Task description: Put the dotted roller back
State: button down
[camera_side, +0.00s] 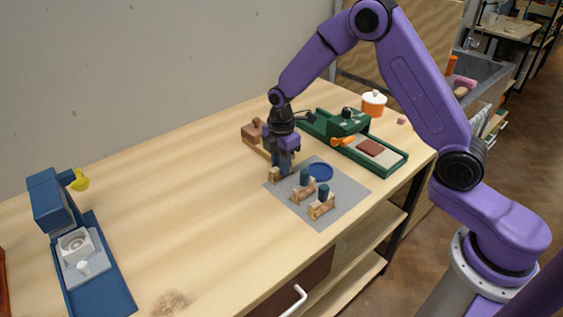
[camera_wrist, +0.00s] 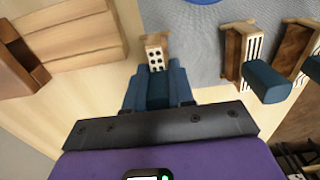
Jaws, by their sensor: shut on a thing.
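My gripper (camera_side: 281,168) points down at the left edge of the grey mat (camera_side: 340,205). In the wrist view its fingers (camera_wrist: 156,90) are shut on the dotted roller (camera_wrist: 155,58), a small wooden piece whose pale face bears black dots. The fingers hide most of its handle. In the side view only a bit of its wood (camera_side: 274,175) shows below the fingers; I cannot tell whether it touches the surface. Two other rollers, with teal handles and wooden ends, stand on the mat: one nearer (camera_side: 321,208), one farther (camera_side: 302,192). Both show striped faces in the wrist view.
A blue disc (camera_side: 320,171) lies on the mat. A wooden stand (camera_side: 255,143) is close behind my gripper. A green device (camera_side: 385,156) and an orange pot (camera_side: 373,104) are at the right. A blue machine (camera_side: 95,260) stands far left. The table between is clear.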

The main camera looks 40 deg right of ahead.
jog(key=shift+s+f, duration=0.25)
jog(key=shift+f, duration=0.2)
jog(key=c, duration=1)
grip_release()
jog(key=shift+w, duration=0.1)
jog(key=shift+r, duration=0.15)
jog(key=shift+w+r, duration=0.1)
jog(key=shift+r, duration=0.25)
notch_tip(320, 180, up, 12)
jog(key=shift+r, duration=0.25)
jog(key=o, duration=1)
